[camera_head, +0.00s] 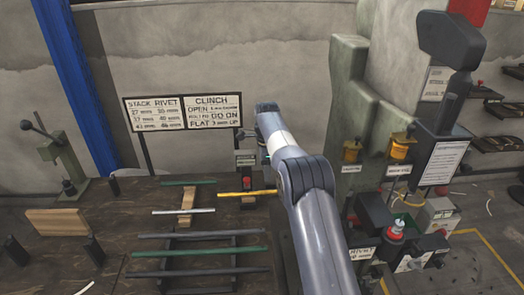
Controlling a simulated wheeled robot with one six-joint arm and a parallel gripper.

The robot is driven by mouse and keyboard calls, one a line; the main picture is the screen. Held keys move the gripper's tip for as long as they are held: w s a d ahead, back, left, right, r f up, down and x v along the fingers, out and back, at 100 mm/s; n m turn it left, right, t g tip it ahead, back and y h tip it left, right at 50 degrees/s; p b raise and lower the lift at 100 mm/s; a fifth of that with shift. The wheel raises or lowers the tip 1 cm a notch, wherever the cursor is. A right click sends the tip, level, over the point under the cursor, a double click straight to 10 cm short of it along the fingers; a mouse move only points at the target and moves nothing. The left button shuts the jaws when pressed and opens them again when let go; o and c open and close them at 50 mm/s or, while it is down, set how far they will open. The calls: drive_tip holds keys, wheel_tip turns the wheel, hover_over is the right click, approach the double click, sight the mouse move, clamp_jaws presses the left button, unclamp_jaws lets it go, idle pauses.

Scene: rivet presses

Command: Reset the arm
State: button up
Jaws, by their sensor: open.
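My arm reaches up from the bottom of the head view, over the right edge of the bench (130,205), and bends at a joint near the middle. Its far end stands in front of the back wall, right of the clinch sign (212,110). I see nothing held.
Coloured rods, among them a yellow one (247,193) and a green one (200,252), lie on racks left of my arm. A green press (350,110) with a black lever head (452,42) stands close on the right. A hand press (62,155) stands far left.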

drive_tip(key=shift+w+f+p, duration=0.15)
drive_tip(key=shift+f+p, duration=0.05)
drive_tip(key=shift+f, duration=1.6)
drive_tip(key=shift+w+f+p, duration=0.1)
drive_tip(key=shift+f+p, duration=0.05)
drive_tip(key=shift+f, duration=1.6)
